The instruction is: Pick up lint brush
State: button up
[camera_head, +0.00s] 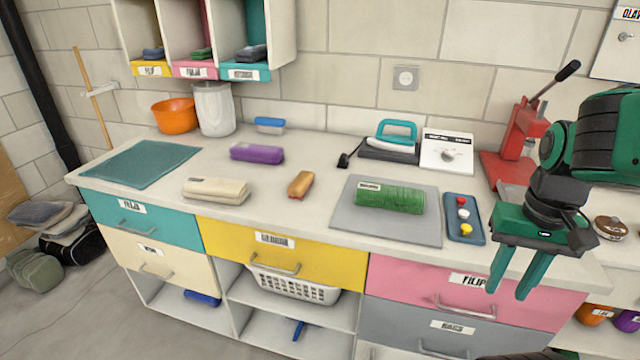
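I cannot tell for certain which thing is the lint brush. A small orange-brown block-like object (300,184), possibly a brush, lies on the middle of the white countertop. A small blue and white object (270,125) lies further back near the wall. My gripper (514,286) is at the right, with its two green fingers pointing down and apart. It is open and empty, in front of the counter's front edge in the picture and well to the right of both objects.
On the counter (330,150) are folded cloths in cream (216,190) and purple (257,153), a green roll (390,198) on a grey board, a blue button panel (464,220), an iron (393,140) and a red press (515,140). Open shelves lie below.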

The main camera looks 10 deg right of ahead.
aim_at(300, 186)
jog(key=z, duration=1.9)
jog(key=k, duration=1.3)
jog(key=u, duration=1.55)
jog(key=i, duration=1.7)
